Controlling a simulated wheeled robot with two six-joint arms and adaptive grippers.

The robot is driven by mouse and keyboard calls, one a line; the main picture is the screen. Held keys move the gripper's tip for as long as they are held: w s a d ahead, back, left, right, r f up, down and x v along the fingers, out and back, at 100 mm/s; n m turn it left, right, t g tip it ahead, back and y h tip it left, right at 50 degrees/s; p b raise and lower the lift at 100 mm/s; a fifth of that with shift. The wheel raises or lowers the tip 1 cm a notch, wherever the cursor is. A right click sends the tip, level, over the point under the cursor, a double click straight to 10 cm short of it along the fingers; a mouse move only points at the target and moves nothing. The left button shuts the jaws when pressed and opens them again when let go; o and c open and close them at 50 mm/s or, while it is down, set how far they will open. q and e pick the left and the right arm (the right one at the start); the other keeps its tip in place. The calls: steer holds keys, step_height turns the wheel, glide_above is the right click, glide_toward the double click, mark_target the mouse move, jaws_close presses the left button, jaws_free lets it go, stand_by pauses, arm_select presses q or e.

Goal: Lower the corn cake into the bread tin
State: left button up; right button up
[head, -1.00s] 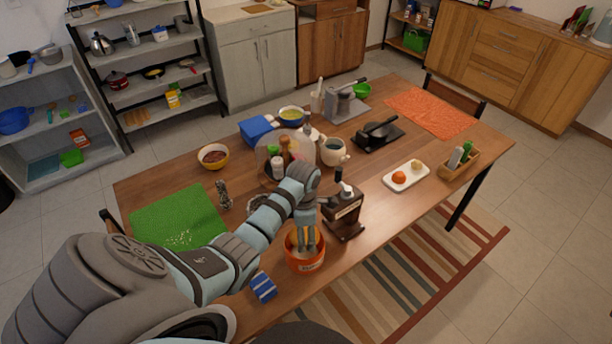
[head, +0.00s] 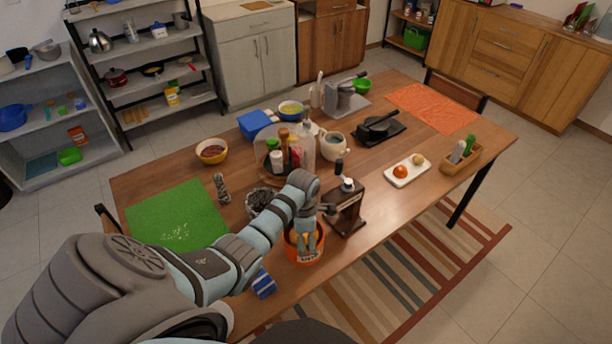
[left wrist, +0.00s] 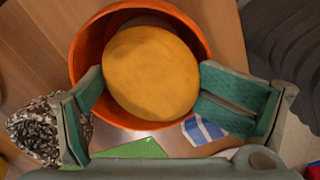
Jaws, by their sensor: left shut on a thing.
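The corn cake is a round, flat yellow-orange disc (left wrist: 150,72), seen from above in the left wrist view. The bread tin is the round orange tin (head: 304,258) at the table's near edge in the head view; its rim also shows in the left wrist view (left wrist: 84,50). My left gripper (left wrist: 147,92) is shut on the corn cake, one green-padded finger at each side. In the head view the left gripper (head: 303,241) points down into the tin's mouth. The cake appears within the rim; its height above the tin's floor is hidden. My right gripper is not in view.
A dark coffee grinder (head: 345,207) stands close to the tin's right. A blue-and-white packet (head: 263,283) lies to its left. A bowl of dark bits (head: 258,198) and a glass dome over jars (head: 270,150) stand behind. A green mat (head: 175,215) lies left.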

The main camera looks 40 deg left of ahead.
arm_select(q)
steer(key=shift+r, duration=0.1)
steer(key=o, duration=1.8)
steer(key=shift+w+a, duration=0.1)
steer(key=shift+a, duration=0.05)
step_height(320, 180, up, 8)
steer(key=shift+f, duration=0.2)
